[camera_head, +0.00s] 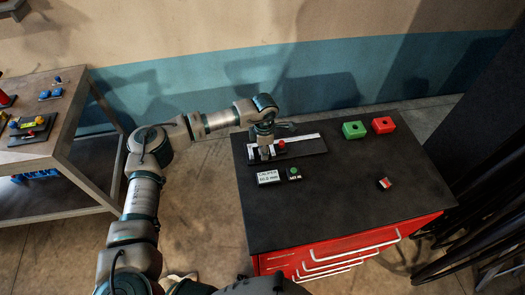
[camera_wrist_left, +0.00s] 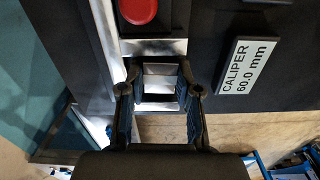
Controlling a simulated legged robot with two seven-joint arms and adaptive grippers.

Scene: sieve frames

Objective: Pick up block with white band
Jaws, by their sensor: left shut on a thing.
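A small red block with a white band (camera_head: 384,183) lies on the right part of the black cabinet top (camera_head: 330,215), apart from my grippers. My left gripper (camera_head: 265,152) is at the caliper (camera_head: 308,146) on the left of the cabinet top. In the left wrist view, my left gripper (camera_wrist_left: 160,88) is shut on a grey metallic piece (camera_wrist_left: 160,70). I cannot tell whether this piece is a loose block or part of the caliper. The caliper's red knob (camera_wrist_left: 138,10) is just beyond the fingers. My right gripper is not in view.
A caliper display (camera_head: 268,177) reading 60.0 mm and a green button (camera_head: 294,172) stand in front of the caliper. Green (camera_head: 354,130) and red (camera_head: 384,125) boxes stand at the back right. The cabinet top's front middle is clear. A workbench (camera_head: 60,150) stands at left.

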